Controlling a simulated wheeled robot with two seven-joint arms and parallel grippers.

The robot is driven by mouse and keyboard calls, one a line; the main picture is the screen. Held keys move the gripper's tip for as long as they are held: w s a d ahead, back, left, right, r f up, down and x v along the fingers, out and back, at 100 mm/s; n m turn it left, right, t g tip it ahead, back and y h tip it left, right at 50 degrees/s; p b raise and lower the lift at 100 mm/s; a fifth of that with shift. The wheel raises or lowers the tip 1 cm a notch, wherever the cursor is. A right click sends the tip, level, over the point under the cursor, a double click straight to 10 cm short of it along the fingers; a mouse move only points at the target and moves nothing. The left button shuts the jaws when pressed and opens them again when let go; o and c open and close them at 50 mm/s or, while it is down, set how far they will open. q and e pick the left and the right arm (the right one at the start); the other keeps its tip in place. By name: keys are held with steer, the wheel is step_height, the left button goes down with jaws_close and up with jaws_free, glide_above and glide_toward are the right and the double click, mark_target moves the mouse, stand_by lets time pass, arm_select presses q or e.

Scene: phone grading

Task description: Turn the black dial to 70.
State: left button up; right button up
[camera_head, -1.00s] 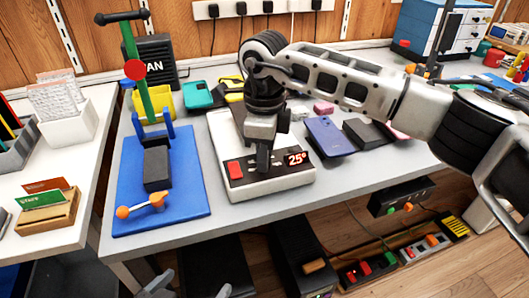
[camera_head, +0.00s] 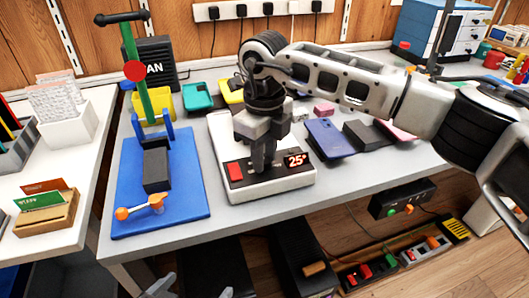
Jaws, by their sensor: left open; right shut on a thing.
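The white device (camera_head: 222,128) stands on the grey table, with a black front panel. A red button (camera_head: 235,172) is at the panel's left, and a red-lit display (camera_head: 296,161) at its right reads 25°. My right gripper (camera_head: 260,168) points straight down at the panel between the button and the display. It is shut on the black dial, which its fingers almost wholly hide. My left gripper (camera_head: 192,291) is open and empty at the bottom edge of the picture, in front of the table and apart from the device. Only its fingertips show.
A blue mat (camera_head: 190,205) with a green-handled press stands left of the device. A blue phone (camera_head: 328,138) and a dark block (camera_head: 366,134) lie to its right. The grey strip along the table's front edge (camera_head: 255,212) is clear.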

steer(key=o, duration=1)
steer(key=shift+r, duration=0.1)
step_height(320, 180, up, 16)
steer(key=shift+f+p, duration=0.1)
steer(key=shift+p, duration=0.6)
